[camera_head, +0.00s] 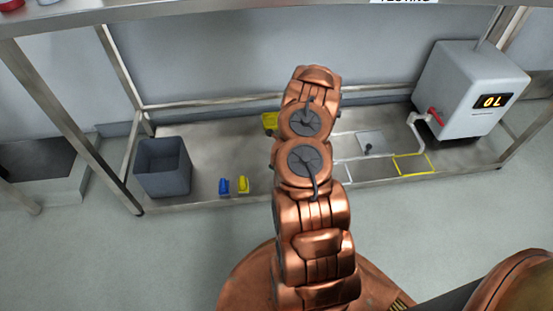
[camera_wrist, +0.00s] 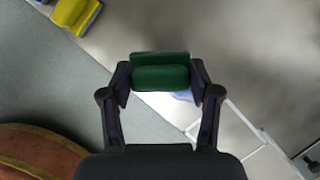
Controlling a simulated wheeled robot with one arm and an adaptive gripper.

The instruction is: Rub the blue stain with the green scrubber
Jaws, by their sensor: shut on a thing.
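In the wrist view my gripper (camera_wrist: 160,82) is shut on the green scrubber (camera_wrist: 160,77), which sits crosswise between the two fingers. A patch of the blue stain (camera_wrist: 182,97) shows on a white surface just below the scrubber in the picture. The rest of the stain is hidden behind the scrubber and the right finger. I cannot tell whether the scrubber touches the surface. In the head view my arm hides the gripper, the scrubber and the stain.
A metal bench shelf (camera_head: 205,130) carries a grey bin (camera_head: 163,168), a blue item (camera_head: 224,185) and a yellow item (camera_head: 243,184) near its front edge. Another yellow thing (camera_head: 270,121) lies behind. A grey machine (camera_head: 465,90) with a red-handled tap stands right, near a yellow outlined square (camera_head: 413,155).

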